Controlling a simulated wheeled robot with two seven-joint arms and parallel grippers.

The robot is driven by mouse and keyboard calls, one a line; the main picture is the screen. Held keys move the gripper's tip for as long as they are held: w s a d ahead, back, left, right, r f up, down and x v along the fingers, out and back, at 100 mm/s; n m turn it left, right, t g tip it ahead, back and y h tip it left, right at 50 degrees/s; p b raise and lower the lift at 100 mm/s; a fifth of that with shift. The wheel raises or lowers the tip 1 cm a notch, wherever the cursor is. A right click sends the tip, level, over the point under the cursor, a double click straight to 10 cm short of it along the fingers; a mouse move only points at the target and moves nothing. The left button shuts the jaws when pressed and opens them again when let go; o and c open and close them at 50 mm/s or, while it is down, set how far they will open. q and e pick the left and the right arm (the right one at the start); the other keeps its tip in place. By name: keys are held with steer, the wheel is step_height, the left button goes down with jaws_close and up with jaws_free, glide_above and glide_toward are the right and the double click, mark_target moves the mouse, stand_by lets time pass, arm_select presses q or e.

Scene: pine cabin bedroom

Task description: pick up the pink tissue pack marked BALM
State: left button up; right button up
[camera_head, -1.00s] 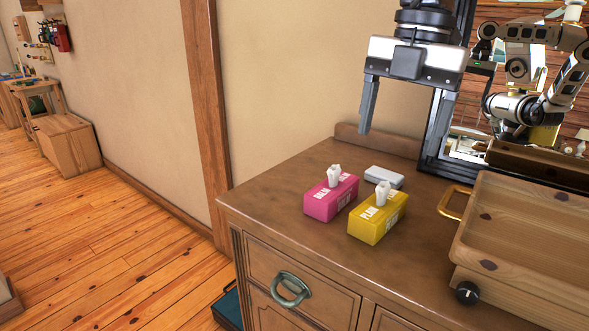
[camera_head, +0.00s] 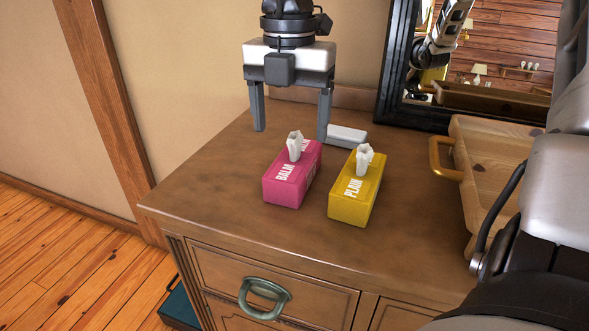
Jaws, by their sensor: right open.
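The pink tissue pack (camera_head: 285,185) marked BALM sits on the brown dresser top (camera_head: 220,205), with a white tissue tuft sticking up from it. A yellow pack (camera_head: 350,205) marked PLAIN stands just to its right, with a narrow gap between them. My right gripper (camera_head: 291,130) points down with its two fingers spread and nothing between them. It appears above and behind the pink pack; its right fingertip shows close to the tuft in the picture. My left gripper is not in view.
A small white box (camera_head: 346,137) lies behind the packs. A wooden tray (camera_head: 485,165) with a yellow handle stands at the right, before a dark-framed mirror (camera_head: 392,70). Part of my arm covers the lower right. The dresser's left side is clear.

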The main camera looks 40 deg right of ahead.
mark_target(295, 136)
steer(key=shift+s+d+f, duration=0.1)
steer(key=shift+d+f, duration=0.1)
steer(key=shift+f, duration=1.35)
steer(key=shift+d+f, duration=0.2)
steer(key=shift+f, duration=1.3)
steer(key=c, duration=1.1)
